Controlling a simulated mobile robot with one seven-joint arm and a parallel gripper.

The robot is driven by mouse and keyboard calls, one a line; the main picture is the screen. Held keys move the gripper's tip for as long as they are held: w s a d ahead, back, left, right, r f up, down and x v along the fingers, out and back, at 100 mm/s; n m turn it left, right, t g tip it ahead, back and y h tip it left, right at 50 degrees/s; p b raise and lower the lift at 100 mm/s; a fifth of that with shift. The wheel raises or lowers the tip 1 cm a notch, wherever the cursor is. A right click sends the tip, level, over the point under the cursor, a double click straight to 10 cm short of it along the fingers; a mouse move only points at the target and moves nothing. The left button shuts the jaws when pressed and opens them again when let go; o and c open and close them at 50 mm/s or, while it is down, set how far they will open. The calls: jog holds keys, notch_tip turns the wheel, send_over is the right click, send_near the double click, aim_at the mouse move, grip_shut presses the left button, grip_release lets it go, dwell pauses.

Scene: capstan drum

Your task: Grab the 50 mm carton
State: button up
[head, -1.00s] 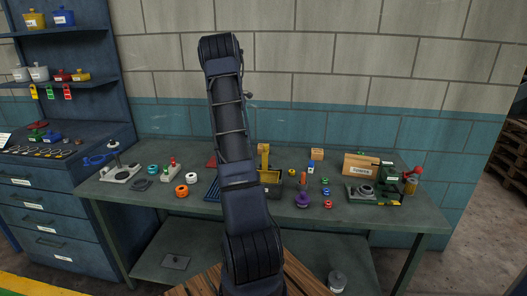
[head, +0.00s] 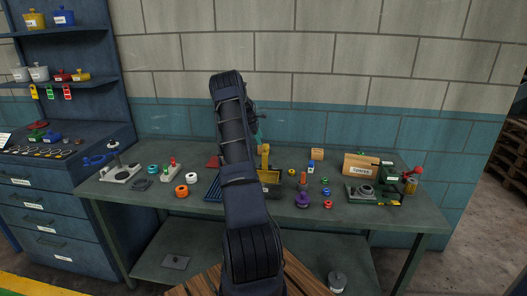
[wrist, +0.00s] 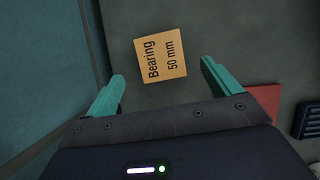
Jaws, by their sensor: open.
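The orange-tan carton (wrist: 160,58), printed "Bearing 50 mm", lies label-up on the grey-green bench in the wrist view, slightly turned. My gripper (wrist: 162,72) is open, with one teal finger at the carton's lower left and the other at its right. Neither finger appears to touch it, and nothing is held. The height above the carton is hard to judge. In the head view the gripper is mostly hidden behind my arm. I cannot make out the 50 mm carton there, and my arm may hide it.
A blue-teal wall (wrist: 45,70) runs close beside the carton. A red object (wrist: 262,102) and a dark ribbed tray (wrist: 309,118) lie right of the gripper. Several rings and parts crowd the bench.

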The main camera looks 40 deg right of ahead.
jog(key=shift+x, duration=3.5)
jog(key=shift+c, duration=0.2)
jog(key=c, duration=1.2)
